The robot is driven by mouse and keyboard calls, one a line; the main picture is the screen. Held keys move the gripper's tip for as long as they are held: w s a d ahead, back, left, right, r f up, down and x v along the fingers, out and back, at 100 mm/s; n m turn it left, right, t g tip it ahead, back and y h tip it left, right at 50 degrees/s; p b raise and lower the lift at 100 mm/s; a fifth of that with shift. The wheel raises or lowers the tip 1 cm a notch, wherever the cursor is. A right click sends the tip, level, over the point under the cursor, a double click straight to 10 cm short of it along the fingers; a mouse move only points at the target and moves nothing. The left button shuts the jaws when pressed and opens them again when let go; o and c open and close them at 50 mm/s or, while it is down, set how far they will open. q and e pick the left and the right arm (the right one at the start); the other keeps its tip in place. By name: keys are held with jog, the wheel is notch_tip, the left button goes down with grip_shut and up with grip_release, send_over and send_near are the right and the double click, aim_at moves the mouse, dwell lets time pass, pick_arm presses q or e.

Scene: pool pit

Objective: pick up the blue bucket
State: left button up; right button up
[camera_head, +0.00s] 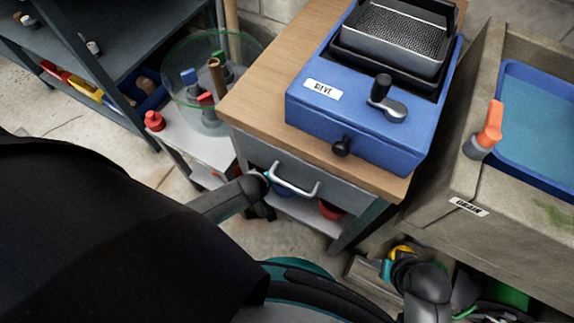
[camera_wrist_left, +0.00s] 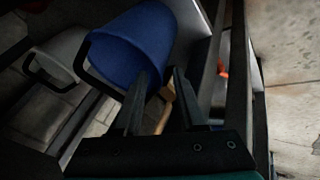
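The blue bucket (camera_wrist_left: 135,42) fills the upper middle of the left wrist view, with a dark curved handle on its left side. In the head view a small patch of blue (camera_head: 284,189) shows under the drawer, mostly hidden. My left gripper (camera_wrist_left: 160,75) is open, with its two dark fingers apart. Its fingertips overlap the bucket's lower edge in the wrist view; I cannot tell whether they touch it. In the head view the left arm reaches under the table beside the drawer handle (camera_head: 294,184). My right arm shows at the lower right; its fingers are not clear.
A grey bucket (camera_wrist_left: 62,55) stands beside the blue one. A wooden table (camera_head: 262,75) with a blue machine (camera_head: 350,130) stands above. A red container (camera_head: 331,210) is on the lower shelf (camera_head: 302,212). A concrete sink (camera_head: 470,150) is at the right, a shelf rack (camera_head: 105,65) at the left.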

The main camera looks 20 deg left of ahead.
pick_arm(q)
grip_shut()
dwell(1.4)
